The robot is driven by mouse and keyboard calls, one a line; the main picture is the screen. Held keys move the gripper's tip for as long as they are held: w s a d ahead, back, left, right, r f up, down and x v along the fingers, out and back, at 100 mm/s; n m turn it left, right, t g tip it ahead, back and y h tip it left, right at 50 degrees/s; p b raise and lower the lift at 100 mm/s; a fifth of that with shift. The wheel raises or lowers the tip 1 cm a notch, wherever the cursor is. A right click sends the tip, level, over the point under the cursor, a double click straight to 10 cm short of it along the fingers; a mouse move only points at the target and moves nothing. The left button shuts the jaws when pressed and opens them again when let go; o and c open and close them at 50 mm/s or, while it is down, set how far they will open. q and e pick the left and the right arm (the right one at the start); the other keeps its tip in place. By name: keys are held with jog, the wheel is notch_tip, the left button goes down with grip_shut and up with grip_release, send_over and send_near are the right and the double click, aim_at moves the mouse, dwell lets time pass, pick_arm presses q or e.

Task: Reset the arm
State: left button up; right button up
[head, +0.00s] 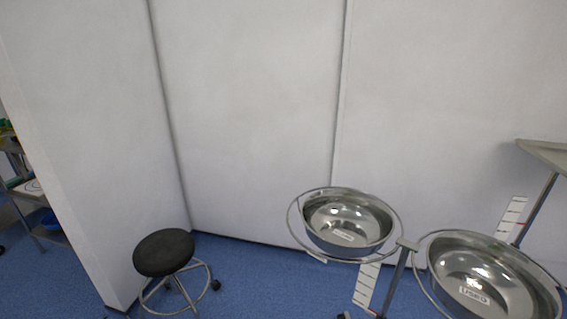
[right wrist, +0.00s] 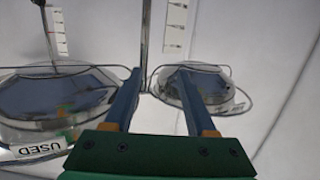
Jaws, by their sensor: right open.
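My right gripper (right wrist: 160,76) shows only in the right wrist view, with two blue fingers standing apart on a green base. It is open, and no held object shows between the fingers. Beyond it are two steel basins: one marked USED (right wrist: 20,128) at the left and a smaller-looking one (right wrist: 212,90) at the right, partly hidden by a finger. Neither arm shows in the head view, and my left gripper is out of view.
In the head view, a steel basin (head: 347,225) and a basin marked USED (head: 487,275) sit in ring stands at lower right. A black stool (head: 163,252) stands at lower left. Pale wall panels (head: 245,110) close off the back. Blue floor (head: 255,270) shows between stool and stands.

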jog(key=s+a+f+n+g+y+p, duration=0.2)
jog(key=s+a+f+g, duration=0.2)
jog(key=s+f, duration=0.25)
jog(key=s+a+f+n+g+y+p, duration=0.1)
jog(key=s+a+f+g+y+p, duration=0.15)
jog(key=s+f, duration=0.45)
jog(key=s+f+n+g+p, duration=0.1)
jog(key=s+f+g, duration=0.2)
jog(key=s, duration=0.7)
jog(key=s+f+n+g+p, duration=0.1)
jog(key=s+f+g, duration=0.2)
jog(key=s, duration=0.7)
jog(key=shift+s+d+f+g, duration=0.3)
jog(key=shift+d+g, duration=0.1)
jog(key=shift+g, duration=0.65)
